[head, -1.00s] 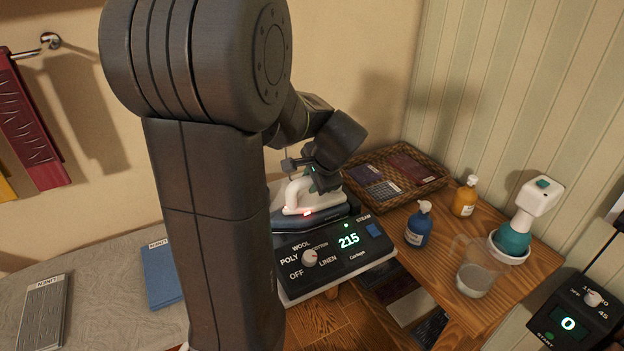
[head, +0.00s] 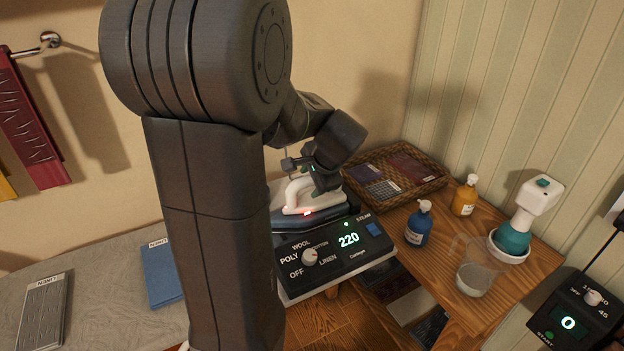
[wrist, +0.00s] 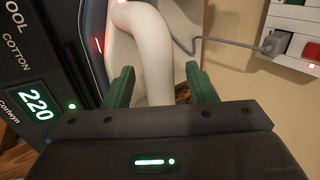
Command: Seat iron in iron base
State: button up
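The iron (head: 298,203), with a white handle and body and a small red light, rests on the iron base (head: 330,275), behind its dark control panel. My arm hides the left part of both. In the wrist view, the white handle (wrist: 150,45) rises beside the panel (wrist: 28,75). My gripper (head: 318,180) is at the handle's right end. In the wrist view its green fingers (wrist: 160,80) are apart, with the handle's lower part showing between them and a gap at the right finger. I cannot tell whether the iron is fully down in its seat.
A wicker tray (head: 436,184) of folded cloth, a blue bottle (head: 418,228), an orange bottle (head: 465,197), a clear jug (head: 473,282) and a teal-and-white sprayer (head: 515,235) stand on the wooden table right. A grey cord (wrist: 215,41) runs to a wall outlet.

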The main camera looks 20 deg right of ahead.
jog(key=shift+f, duration=0.1)
jog(key=v, duration=1.4)
jog(key=shift+w, duration=0.1)
jog(key=x, duration=1.3)
jog(key=shift+w+f, duration=0.2)
jog(key=shift+f, duration=0.15)
jog(key=shift+r, duration=0.1)
